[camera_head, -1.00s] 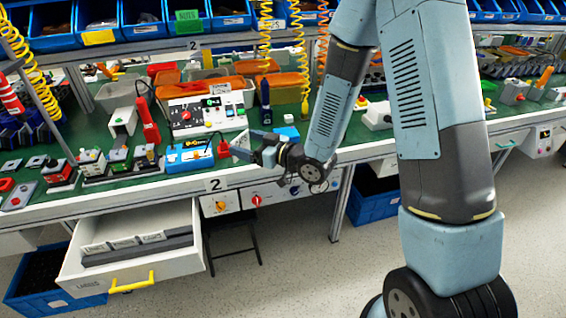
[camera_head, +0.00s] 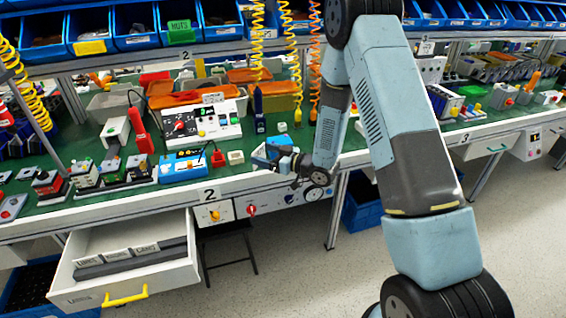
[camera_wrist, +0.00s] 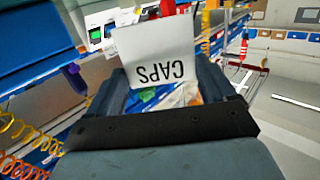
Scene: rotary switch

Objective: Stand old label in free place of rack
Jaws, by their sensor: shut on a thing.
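My gripper (camera_head: 275,156) is shut on a white label (camera_wrist: 160,52) that reads CAPS, upside down in the wrist view. The label stands up between the fingers. The open drawer (camera_head: 172,270) at the lower left holds a dark grey rack (camera_head: 128,264) with several white labels (camera_head: 117,254) standing in a row. The right part of the rack shows no label clearly. My gripper is up and to the right of the drawer.
The green bench (camera_head: 255,178) carries a white control box (camera_head: 200,122), a blue device (camera_head: 183,166) and several small switch units at the left. Coiled yellow and orange hoses hang above. Blue bins line the shelf. Floor is clear in front of the drawer.

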